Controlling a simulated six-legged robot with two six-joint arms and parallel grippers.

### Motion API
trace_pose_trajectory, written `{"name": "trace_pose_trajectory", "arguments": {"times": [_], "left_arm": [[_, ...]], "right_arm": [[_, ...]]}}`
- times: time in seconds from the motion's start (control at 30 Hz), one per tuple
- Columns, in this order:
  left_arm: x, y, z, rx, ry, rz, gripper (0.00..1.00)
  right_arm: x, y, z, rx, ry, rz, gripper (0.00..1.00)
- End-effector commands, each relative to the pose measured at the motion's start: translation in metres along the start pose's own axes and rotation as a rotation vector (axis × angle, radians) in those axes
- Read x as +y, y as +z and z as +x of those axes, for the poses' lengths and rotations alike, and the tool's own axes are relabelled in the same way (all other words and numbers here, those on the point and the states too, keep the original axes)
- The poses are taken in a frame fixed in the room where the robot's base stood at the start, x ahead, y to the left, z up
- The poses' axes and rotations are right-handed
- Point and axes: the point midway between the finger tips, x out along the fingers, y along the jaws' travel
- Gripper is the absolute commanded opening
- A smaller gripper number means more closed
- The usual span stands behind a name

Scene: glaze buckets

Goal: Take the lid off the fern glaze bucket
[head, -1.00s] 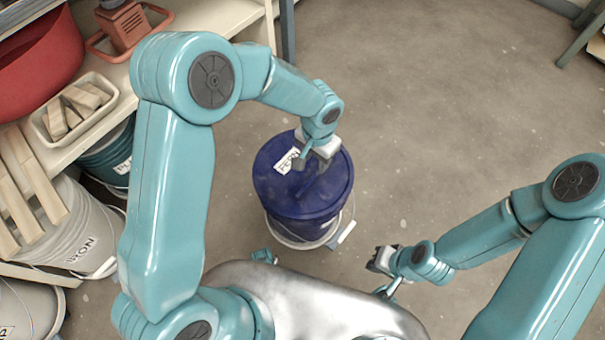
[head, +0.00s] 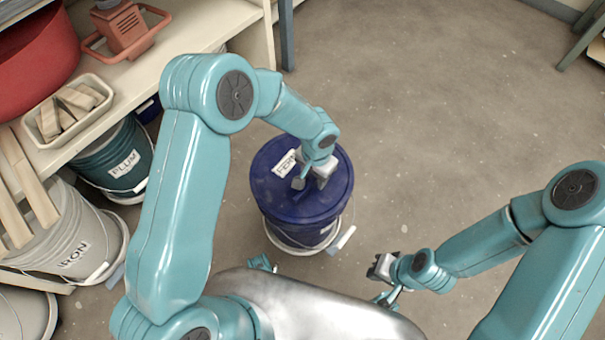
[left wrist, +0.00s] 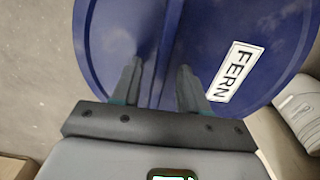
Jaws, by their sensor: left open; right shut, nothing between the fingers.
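The fern bucket (head: 296,231) stands on the floor with its dark blue lid (head: 325,178) on it. The lid carries a white FERN label, which also shows on the lid in the left wrist view (left wrist: 237,71). A raised bar crosses the lid. My left gripper (head: 311,185) is over the lid, and in the left wrist view its open fingers (left wrist: 160,85) lie on either side of the bar. Whether they touch the lid I cannot tell. My right gripper (head: 382,267) is shut and empty, low over the floor to the right of the bucket.
A shelf unit on the left holds a tray of wooden blocks (head: 48,121) and a red tub (head: 40,60). The plum bucket (head: 115,165) and iron bucket (head: 75,235) stand under it at left. The floor behind and right of the fern bucket is clear.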

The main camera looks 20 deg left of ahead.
Motion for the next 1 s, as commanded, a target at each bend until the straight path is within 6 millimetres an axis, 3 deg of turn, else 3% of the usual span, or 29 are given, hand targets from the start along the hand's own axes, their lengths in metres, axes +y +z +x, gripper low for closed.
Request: {"name": "trace_pose_trajectory", "arguments": {"times": [0.83, 0.87, 1.0], "left_arm": [[0.0003, -0.0002, 0.0046, 0.0, 0.0, 0.0, 0.44], [0.0003, -0.0001, 0.0046, 0.0, 0.0, 0.0, 0.4], [0.0003, -0.0001, 0.0046, 0.0, 0.0, 0.0, 0.0]], "right_arm": [[0.0027, -0.0002, 0.0076, 0.0, 0.0, 0.0, 0.0], [0.0027, -0.0002, 0.0076, 0.0, 0.0, 0.0, 0.0], [0.0027, -0.0002, 0.0076, 0.0, 0.0, 0.0, 0.0]]}}
